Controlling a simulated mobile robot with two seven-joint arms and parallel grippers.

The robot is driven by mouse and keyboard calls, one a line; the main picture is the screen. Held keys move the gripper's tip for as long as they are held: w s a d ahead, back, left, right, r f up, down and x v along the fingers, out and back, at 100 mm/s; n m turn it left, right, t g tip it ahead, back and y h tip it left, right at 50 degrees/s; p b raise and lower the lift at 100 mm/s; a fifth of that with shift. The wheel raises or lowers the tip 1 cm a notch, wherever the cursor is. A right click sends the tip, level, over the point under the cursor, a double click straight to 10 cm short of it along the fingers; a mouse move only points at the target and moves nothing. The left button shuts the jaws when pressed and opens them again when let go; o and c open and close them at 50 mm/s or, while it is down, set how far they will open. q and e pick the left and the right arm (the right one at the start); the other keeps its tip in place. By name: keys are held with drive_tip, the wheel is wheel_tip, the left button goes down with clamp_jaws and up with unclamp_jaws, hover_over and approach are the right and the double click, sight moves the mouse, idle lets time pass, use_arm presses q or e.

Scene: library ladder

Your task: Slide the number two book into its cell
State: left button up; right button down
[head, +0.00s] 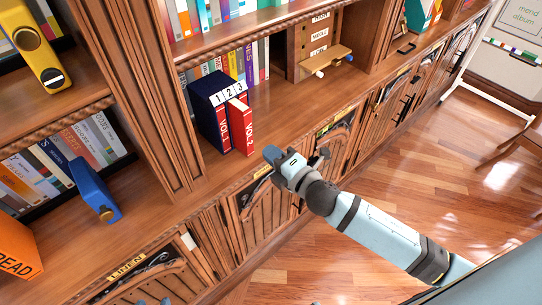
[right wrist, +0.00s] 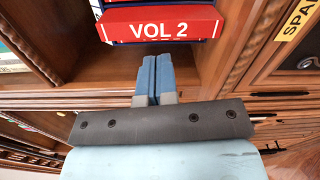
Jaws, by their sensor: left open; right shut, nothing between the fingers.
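The number two book (head: 241,130) is red with "VOL 2" on its spine. It sits partly in a dark blue case (head: 205,95) on the shelf, under the label 2, and its spine sticks out past the blue "VOL 1" beside it. Its spine also shows at the top of the right wrist view (right wrist: 158,30). My right gripper (head: 272,153) is shut and empty, its blue fingertips (right wrist: 154,60) pointing at the lower part of the spine; contact is unclear. My left gripper (head: 152,301) barely shows at the bottom edge and is open. The cell's inside is hidden.
Upright books (head: 255,62) stand behind the case. A small wooden ledge (head: 325,60) is to its right. A blue object (head: 95,188) and an orange "READ" box (head: 18,245) are on the left shelves.

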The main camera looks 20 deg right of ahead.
sight(249, 135)
drive_tip(key=shift+x, duration=2.95)
drive_tip(key=shift+w+a, duration=0.15)
drive_tip(key=shift+w, duration=0.2)
drive_tip(key=shift+x, duration=2.55)
drive_tip(key=shift+p, duration=0.3)
drive_tip(key=shift+p+v, duration=0.3)
drive_tip(key=shift+v, duration=1.2)
drive_tip(key=b+v, duration=0.1)
drive_tip(key=v, duration=1.2)
drive_tip(key=shift+s, duration=0.25)
